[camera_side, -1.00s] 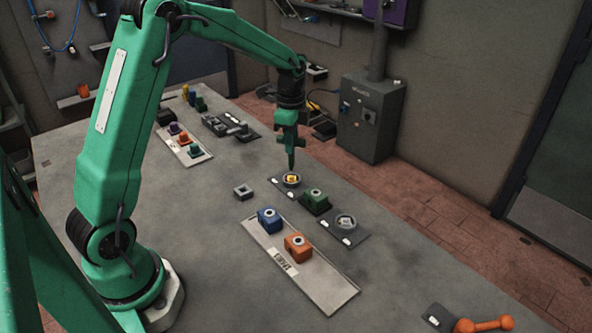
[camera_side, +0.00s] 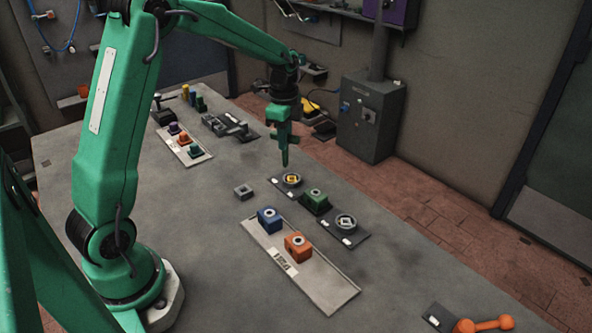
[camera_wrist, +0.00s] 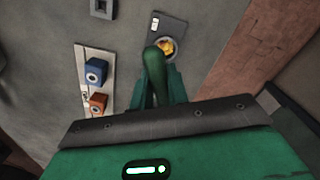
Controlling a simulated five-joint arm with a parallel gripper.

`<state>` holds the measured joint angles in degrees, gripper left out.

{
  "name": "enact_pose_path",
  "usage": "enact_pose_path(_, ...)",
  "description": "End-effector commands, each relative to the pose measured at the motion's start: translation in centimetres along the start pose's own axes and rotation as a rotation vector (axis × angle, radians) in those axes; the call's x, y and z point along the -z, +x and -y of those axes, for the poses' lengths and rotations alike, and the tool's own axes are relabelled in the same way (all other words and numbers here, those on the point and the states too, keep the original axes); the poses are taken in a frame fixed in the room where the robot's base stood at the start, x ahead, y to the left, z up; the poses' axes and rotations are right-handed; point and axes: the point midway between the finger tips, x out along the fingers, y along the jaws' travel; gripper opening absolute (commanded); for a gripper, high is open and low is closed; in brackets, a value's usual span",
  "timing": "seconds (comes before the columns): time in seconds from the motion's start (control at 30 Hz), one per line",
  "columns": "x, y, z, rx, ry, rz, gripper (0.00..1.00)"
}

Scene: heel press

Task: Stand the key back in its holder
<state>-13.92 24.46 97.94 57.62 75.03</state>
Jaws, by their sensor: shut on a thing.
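My gripper (camera_side: 283,140) is shut on the dark green key (camera_side: 285,158), which hangs upright with its lower end in the air. In the wrist view the key (camera_wrist: 155,75) stands out between the two green fingers (camera_wrist: 160,92). The key's tip is close above and slightly left of a round dial with a yellow square centre (camera_side: 291,180), apart from it as far as I can see. A small grey square block with a dark hole (camera_side: 243,191), which looks like the holder, stands on the table left of the dial. The hole looks empty.
A green block (camera_side: 315,198) and a second round dial (camera_side: 345,221) stand right of the yellow-centred dial. A pale tray (camera_side: 330,290) bears a blue block (camera_side: 268,218) and an orange block (camera_side: 297,245). The table around the grey block is mostly clear.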

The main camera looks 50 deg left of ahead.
Motion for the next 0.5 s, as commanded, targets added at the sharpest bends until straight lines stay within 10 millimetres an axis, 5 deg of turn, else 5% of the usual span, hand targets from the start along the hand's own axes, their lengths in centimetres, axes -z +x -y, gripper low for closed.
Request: enact_pose_path(0.5,-6.8,-0.8,-5.8,0.003,0.358,0.000,0.00)
